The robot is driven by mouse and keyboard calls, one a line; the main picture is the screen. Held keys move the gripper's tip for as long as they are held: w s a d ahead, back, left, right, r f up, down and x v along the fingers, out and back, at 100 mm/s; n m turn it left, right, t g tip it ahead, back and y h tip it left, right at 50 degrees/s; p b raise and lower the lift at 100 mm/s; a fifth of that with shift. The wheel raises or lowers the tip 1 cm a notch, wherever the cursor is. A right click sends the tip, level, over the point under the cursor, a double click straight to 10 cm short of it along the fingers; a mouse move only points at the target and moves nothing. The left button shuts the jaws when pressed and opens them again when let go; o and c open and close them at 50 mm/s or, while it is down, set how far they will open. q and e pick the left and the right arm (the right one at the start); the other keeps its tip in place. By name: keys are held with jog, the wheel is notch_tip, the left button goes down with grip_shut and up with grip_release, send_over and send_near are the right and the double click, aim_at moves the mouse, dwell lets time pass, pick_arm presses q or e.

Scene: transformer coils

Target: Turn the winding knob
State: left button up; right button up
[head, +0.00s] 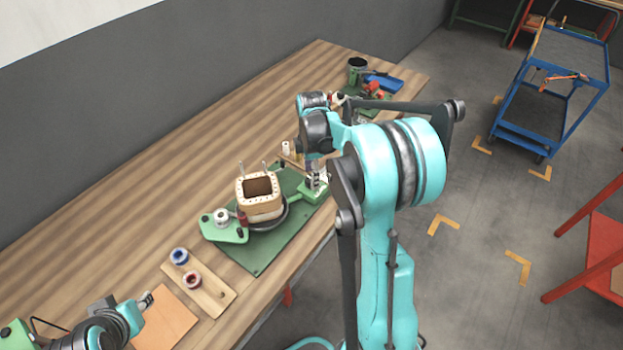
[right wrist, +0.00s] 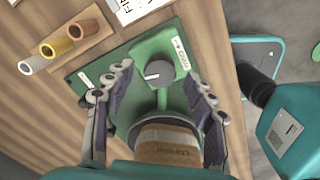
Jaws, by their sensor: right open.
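The winding knob (right wrist: 158,72) is a round grey dial with a white pointer line, on a green winding base (right wrist: 140,55) with a white label beside it. My right gripper (right wrist: 158,80) is open, with its two fingers on either side of the knob and a visible gap to each. In the head view my right gripper (head: 315,178) is over the right end of the green base, and the knob is hard to make out there. The square wooden coil former (head: 260,205) stands on the machine to its left. My left gripper (head: 146,300) is at the lower left, away from the machine.
A wooden board (head: 211,292) with two spools lies left of the green mat (head: 255,265). A brown sheet (head: 165,325) lies near my left gripper. A green cup (head: 357,66) and a blue tray (head: 385,82) are at the table's far end. The back-left tabletop is clear.

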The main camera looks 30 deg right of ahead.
jog(key=shift+f, duration=0.65)
